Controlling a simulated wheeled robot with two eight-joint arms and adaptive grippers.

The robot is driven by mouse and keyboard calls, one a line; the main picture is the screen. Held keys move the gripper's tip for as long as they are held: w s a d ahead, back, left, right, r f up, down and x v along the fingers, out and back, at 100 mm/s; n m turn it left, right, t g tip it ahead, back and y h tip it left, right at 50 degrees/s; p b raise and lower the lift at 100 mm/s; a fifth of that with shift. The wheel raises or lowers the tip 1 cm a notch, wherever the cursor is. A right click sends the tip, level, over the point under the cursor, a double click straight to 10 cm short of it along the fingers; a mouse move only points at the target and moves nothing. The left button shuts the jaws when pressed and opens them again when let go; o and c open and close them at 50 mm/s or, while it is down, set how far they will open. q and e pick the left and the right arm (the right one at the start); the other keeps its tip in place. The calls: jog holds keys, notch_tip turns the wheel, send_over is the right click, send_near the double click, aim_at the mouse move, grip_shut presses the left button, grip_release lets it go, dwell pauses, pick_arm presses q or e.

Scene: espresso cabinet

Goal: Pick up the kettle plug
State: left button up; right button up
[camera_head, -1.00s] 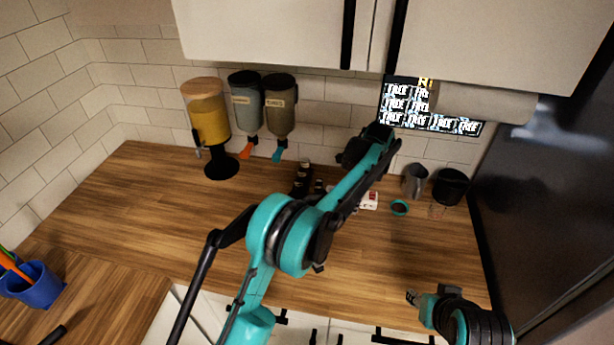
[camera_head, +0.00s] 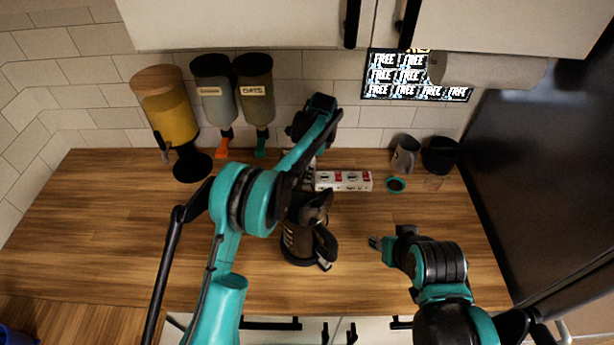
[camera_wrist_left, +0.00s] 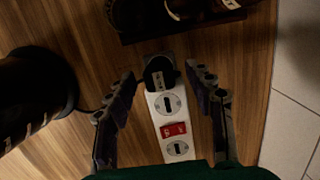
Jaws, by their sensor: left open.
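The kettle plug (camera_wrist_left: 160,74) is black with a small pale label. It sits in the far end of a white power strip (camera_wrist_left: 172,128) in the left wrist view. My left gripper (camera_wrist_left: 163,77) is open, with one finger on each side of the strip's plug end. I see no grip on the plug. In the head view the strip (camera_head: 344,181) lies near the wall, and my left arm hides its left end and the plug. The dark kettle (camera_head: 300,238) stands in front of it. My right gripper (camera_head: 376,242) is low over the counter; its jaw state is unclear.
A dark rack with bottles (camera_wrist_left: 180,18) lies just beyond the plug. The left counter is clear.

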pick_arm(q)
jog(key=shift+a+f, duration=0.15)
jog(key=shift+f, duration=1.1)
grip_shut()
jog(key=shift+r, duration=0.1)
jog(key=shift+r, duration=0.6)
notch_tip(320, 180, up, 3)
jog(key=shift+f+p, duration=0.1)
jog(key=shift+p, duration=0.3)
jog(key=s+d+r+p, duration=0.1)
jog(key=s+d+r, duration=0.1)
jog(key=d+r, duration=0.5)
jog(key=d, duration=0.4)
jog(key=shift+s+d+p, duration=0.25)
jog(key=shift+p, duration=0.05)
